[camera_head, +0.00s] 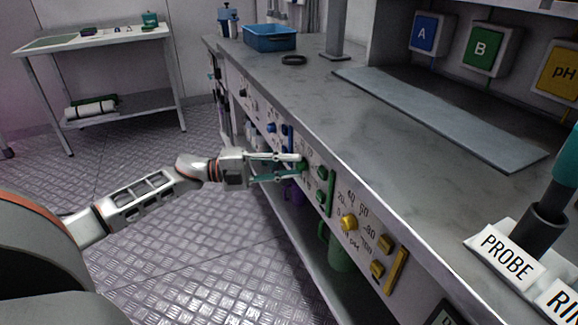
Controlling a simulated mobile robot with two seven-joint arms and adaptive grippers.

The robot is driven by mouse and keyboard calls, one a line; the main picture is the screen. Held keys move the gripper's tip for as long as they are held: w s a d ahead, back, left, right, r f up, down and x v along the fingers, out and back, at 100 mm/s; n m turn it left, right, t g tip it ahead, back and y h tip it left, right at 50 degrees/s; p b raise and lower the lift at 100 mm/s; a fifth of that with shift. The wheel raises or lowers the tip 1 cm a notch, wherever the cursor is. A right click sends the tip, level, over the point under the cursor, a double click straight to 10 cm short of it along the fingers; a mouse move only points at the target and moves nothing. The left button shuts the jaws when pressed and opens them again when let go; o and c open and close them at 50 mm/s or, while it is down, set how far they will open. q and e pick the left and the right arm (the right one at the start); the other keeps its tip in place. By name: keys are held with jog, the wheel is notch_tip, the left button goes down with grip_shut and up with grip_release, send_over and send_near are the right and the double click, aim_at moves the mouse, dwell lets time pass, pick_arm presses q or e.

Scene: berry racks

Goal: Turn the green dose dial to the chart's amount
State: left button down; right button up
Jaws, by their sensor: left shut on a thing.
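The green dose dial (302,167) is on the front panel of the grey bench, in the green-marked section. My left gripper (303,167) reaches it from the left, its fingers closed on the dial and hiding most of it. The dial's pointer and most of its scale are too small or covered to read. Two green buttons (322,172) sit just right of the dial, beside a green strip (330,193). No chart with a dose amount can be made out. My right gripper is not in view.
A yellow dial (348,222) with a scale and yellow buttons (386,243) is nearer on the panel; a blue dial (271,128) is farther along. A blue bin (270,38) and dark ring (293,59) rest on the bench (330,108). Open floor lies left.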

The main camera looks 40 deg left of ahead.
pick_arm(q)
jog(key=shift+m, duration=0.5)
dwell(0.3)
jog(key=c, duration=1.8)
grip_release()
jog(key=v, duration=1.2)
jog(key=shift+r, duration=0.4)
